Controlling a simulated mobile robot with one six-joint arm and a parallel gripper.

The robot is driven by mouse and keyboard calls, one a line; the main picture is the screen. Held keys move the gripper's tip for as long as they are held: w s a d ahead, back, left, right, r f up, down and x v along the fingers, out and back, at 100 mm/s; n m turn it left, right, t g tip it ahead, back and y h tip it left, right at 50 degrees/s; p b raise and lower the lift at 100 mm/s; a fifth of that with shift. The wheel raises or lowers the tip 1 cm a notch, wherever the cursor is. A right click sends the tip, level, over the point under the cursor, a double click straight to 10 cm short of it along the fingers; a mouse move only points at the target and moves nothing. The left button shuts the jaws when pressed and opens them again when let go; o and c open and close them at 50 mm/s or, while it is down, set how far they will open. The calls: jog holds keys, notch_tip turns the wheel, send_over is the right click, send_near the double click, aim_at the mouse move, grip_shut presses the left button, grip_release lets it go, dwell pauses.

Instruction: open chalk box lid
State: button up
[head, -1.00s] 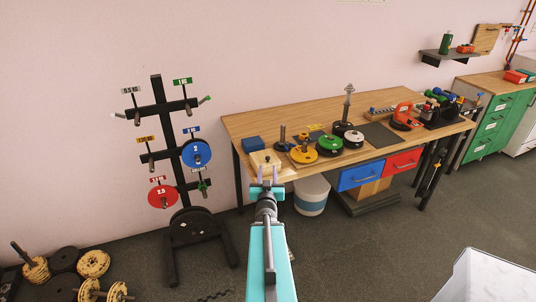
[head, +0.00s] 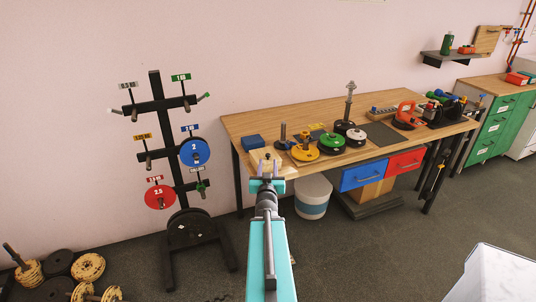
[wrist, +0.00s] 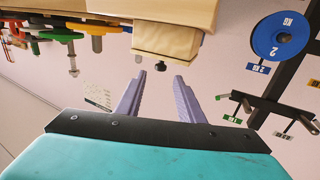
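The chalk box (head: 264,157) is a small pale wooden box with a dark knob on its lid, at the near left corner of the workbench. The upside-down wrist view shows the box (wrist: 165,42) and its black knob (wrist: 162,66). My gripper (wrist: 160,75) is open, with its two lavender fingers spread and nothing held between them. The fingertips point toward the knob and lie close to it; I cannot tell the exact gap. The lid looks closed. In the head view my gripper (head: 267,179) hides the box's lower front.
The wooden workbench (head: 290,116) holds a blue box (head: 253,141) behind the chalk box. A yellow plate (head: 305,152) and a green plate (head: 332,142) stand to its right. A weight rack (head: 160,104) with plates stands left of the bench. Open floor lies in front.

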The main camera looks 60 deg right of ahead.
aim_at(268, 149)
jog(key=b, duration=0.2)
jog(key=shift+w+d+f+b, duration=0.15)
jog(key=shift+d+b, duration=0.1)
jog(key=shift+b, duration=0.1)
jog(key=shift+w+d, duration=0.1)
jog(key=shift+d, duration=0.05)
jog(key=shift+r+x, duration=0.2)
jog(key=shift+x, duration=1.6)
jog(key=shift+p+x, duration=1.05)
jog(key=shift+x, duration=2.5)
jog(key=shift+c, duration=0.5)
grip_shut()
